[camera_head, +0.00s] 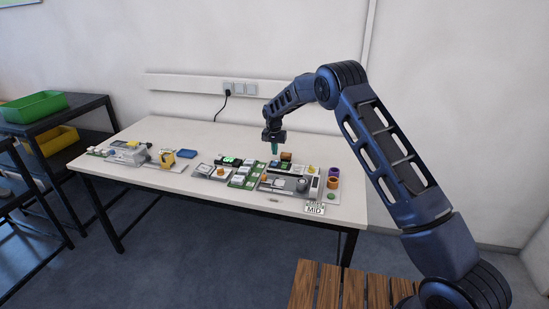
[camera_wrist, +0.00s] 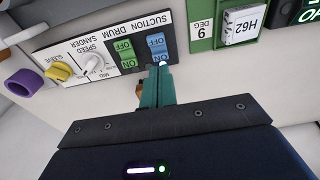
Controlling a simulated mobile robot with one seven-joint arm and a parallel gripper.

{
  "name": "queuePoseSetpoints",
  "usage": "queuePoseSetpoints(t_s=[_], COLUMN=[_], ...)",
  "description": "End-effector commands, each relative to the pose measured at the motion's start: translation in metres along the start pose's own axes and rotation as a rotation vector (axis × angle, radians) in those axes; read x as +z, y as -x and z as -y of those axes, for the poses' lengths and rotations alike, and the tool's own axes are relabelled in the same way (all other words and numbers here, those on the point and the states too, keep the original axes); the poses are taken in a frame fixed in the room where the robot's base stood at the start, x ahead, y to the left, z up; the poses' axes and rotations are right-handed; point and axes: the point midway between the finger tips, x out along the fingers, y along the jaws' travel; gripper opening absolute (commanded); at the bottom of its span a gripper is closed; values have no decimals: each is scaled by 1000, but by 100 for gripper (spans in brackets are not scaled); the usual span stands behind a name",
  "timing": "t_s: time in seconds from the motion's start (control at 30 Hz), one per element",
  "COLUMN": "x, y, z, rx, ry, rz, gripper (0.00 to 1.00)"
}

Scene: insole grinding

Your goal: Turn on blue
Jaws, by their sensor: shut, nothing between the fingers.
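The blue rocker switch (camera_wrist: 157,45) is on a panel in the wrist view, in the strip labelled SUCTION. Its OFF half is at the top and its ON half at the bottom, nearest me. My gripper (camera_wrist: 162,68) is shut and empty, its teal fingertips overlapping the lower edge of the ON half. I cannot tell whether they touch it. In the head view my gripper (camera_head: 274,148) points down above the back of the right-hand equipment group.
A green OFF/ON switch (camera_wrist: 126,53) sits just left of the blue one. Left of it are a white SPEED knob (camera_wrist: 94,64), a yellow knob (camera_wrist: 57,71) and a purple ring (camera_wrist: 25,83). A green-framed panel (camera_wrist: 202,28) stands at the right. The table's back (camera_head: 190,130) is clear.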

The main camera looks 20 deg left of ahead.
Motion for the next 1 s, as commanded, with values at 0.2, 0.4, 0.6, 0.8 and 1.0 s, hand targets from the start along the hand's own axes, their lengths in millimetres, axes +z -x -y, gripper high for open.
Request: queuePoseSetpoints(t_s=[0.2, 0.4, 0.6, 0.8, 1.0], x=[-11, -18, -21, -22, -22], y=[44, 75, 91, 94, 94], z=[0, 0, -1, -1, -1], rx=[-2, 0, 0, 0, 0], ry=[-1, -1, -1, -1, -1], rz=[-2, -1, 1, 1, 1], gripper=[0, 0, 0, 0, 0])
